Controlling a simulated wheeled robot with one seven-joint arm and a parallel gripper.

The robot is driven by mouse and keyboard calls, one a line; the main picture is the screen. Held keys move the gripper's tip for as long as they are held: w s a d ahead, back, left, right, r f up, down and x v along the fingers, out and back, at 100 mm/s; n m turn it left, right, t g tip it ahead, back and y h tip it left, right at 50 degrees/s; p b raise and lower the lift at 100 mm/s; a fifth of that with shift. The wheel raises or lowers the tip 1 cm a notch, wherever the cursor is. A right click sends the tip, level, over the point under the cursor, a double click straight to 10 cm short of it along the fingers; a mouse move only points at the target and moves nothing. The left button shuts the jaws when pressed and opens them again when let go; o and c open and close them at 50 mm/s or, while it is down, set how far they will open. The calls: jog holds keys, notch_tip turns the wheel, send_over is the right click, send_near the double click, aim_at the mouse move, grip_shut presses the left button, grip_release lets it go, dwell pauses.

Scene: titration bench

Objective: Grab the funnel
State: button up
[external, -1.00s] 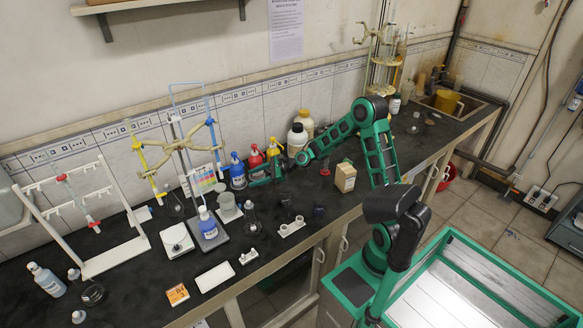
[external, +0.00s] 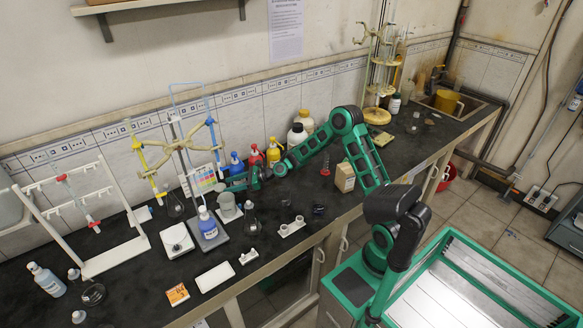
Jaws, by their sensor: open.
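I cannot surely make out the funnel at this picture size. A small pale grey piece (external: 220,187) on top of a light grey vessel (external: 227,205) may be it. My gripper (external: 228,184) is open and reaches left, low over the bench. Its tips are at or very near the pale piece; I cannot tell whether they touch it or stand around it.
Blue, red and yellow bottles (external: 273,152) stand close behind my gripper. A burette stand (external: 189,165) is just left. A dark-stoppered flask (external: 251,217) stands in front. A cardboard box (external: 345,177) is under my arm. The bench front (external: 270,262) is partly clear.

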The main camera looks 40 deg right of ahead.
aim_at(215, 188)
jog(key=x, duration=0.3)
jog(key=shift+a, duration=0.1)
jog(key=shift+w, duration=0.1)
jog(key=c, duration=0.7)
jog(key=shift+o, duration=0.2)
jog(key=shift+r, duration=0.1)
